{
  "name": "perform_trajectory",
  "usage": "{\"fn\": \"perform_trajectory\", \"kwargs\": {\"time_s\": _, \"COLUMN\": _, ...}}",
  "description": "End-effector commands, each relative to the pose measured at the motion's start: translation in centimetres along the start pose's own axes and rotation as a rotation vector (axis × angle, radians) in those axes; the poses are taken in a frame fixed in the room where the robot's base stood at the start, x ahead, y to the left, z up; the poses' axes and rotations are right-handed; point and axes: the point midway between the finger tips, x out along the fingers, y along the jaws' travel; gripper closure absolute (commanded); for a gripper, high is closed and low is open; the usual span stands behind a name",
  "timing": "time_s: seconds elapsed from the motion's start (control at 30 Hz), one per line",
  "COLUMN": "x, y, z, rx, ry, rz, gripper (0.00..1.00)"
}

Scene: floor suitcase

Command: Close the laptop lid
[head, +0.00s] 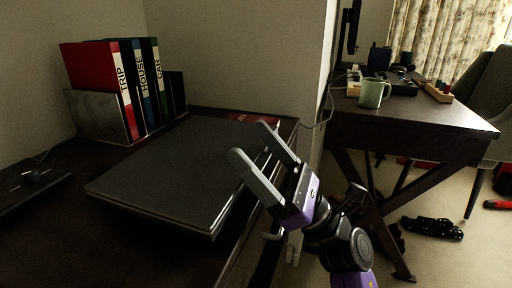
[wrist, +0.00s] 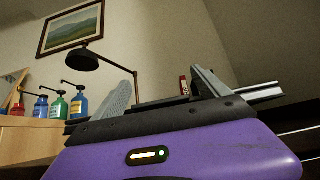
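The laptop (head: 165,170) is a large dark flat slab on the dark desk in the head view. Its lid looks down flat or nearly so, with a thin lighter edge line along the front and right sides; I cannot tell whether a small gap is left. My gripper (head: 250,142) is at the laptop's right edge with its two grey fingers spread and nothing seen between them. The left fingertip overlaps the laptop's right side in the picture; contact is unclear. In the wrist view my gripper (wrist: 163,85) also shows spread fingers, and the laptop is not clearly seen.
A file holder (head: 100,116) with red, blue and green binders stands behind the laptop. A dark flat device (head: 35,175) lies at left. A wall end separates a second desk (head: 420,130) with a green mug (head: 373,93). The wrist view shows a lamp (wrist: 82,60) and several bottles.

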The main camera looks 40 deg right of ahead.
Motion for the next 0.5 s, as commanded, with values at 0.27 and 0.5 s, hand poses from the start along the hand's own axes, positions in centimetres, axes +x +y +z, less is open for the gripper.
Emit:
{"fn": "perform_trajectory", "kwargs": {"time_s": 0.27, "x": 0.0, "y": 0.1, "z": 0.0, "rx": 0.001, "ry": 0.000, "rz": 0.002, "gripper": 0.15}}
{"fn": "perform_trajectory", "kwargs": {"time_s": 0.5, "x": -2.7, "y": 0.0, "z": -0.1, "rx": 0.002, "ry": 0.002, "rz": -0.002, "gripper": 0.15}}
